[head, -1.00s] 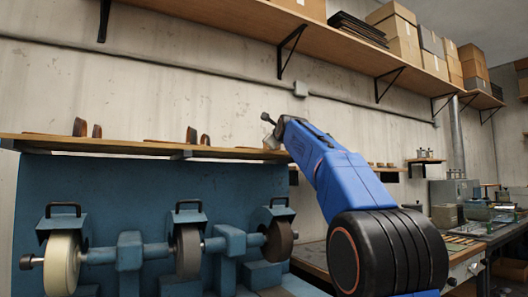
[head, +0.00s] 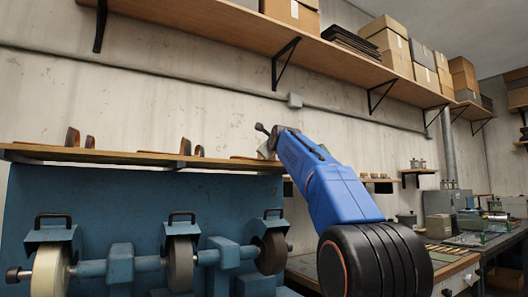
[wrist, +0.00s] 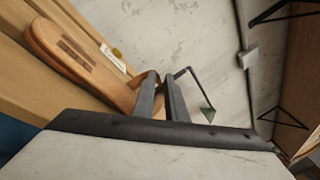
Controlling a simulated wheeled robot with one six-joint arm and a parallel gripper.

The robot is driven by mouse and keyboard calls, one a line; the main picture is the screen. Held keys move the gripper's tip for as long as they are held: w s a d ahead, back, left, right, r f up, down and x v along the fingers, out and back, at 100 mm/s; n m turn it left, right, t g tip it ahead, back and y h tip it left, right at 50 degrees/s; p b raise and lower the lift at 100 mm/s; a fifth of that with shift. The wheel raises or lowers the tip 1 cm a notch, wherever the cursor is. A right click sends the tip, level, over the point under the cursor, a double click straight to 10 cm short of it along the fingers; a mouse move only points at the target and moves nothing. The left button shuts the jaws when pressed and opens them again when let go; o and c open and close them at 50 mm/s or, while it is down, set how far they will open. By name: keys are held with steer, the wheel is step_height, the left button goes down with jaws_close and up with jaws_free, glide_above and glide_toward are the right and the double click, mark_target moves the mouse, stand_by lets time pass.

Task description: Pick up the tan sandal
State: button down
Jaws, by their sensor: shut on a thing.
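The tan sandal (wrist: 72,52) shows in the upper left of the wrist view, with a long smooth sole and a dark brown patch at its far end. Its near end reaches my gripper (wrist: 158,82), whose two dark fingers are shut on it. The exact grip point is partly hidden by the fingers. In the head view my gripper (head: 267,147) is at the right part of the wooden shelf (head: 130,156) above the blue machine. The sandal is hard to make out there. I cannot tell whether it still touches the shelf.
Several brown upright pieces (head: 73,138) stand on the same shelf to the left. The blue grinding machine (head: 100,205) with its wheels is below. A higher shelf (head: 225,35) holds boxes. A workbench (head: 445,262) with tools stands at the right.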

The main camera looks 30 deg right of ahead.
steer(key=shift+r, duration=1.6)
steer(key=r+v, duration=0.1)
steer(key=v, duration=1.7)
steer(key=shift+r, duration=0.3)
